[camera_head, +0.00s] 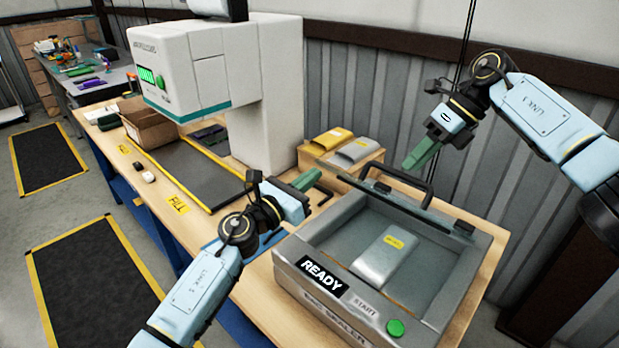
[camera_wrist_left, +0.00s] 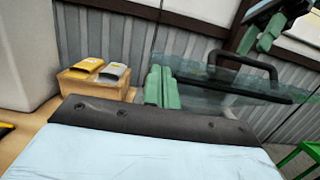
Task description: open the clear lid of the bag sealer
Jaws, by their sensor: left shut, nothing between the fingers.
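The grey bag sealer (camera_head: 458,312) stands at the front right of the bench, with a READY display and green button. Its clear lid (camera_wrist_left: 190,92) looks raised at the back; its exact tilt is hard to tell. The lid's black handle (camera_head: 425,187) also shows in the left wrist view (camera_wrist_left: 268,62). A grey pouch with a yellow label (camera_head: 385,258) lies inside the sealer. My left gripper (camera_head: 307,180) is shut and empty, left of the sealer, apart from the handle; its green fingers (camera_wrist_left: 161,87) touch each other. My right gripper (camera_head: 420,156) is above the handle; its finger gap is unclear.
A wooden box (camera_head: 336,172) holding yellow and grey pouches stands behind my left gripper. A white machine (camera_head: 275,100) and an open carton (camera_head: 150,128) are further left. A grey corrugated wall is close behind the bench.

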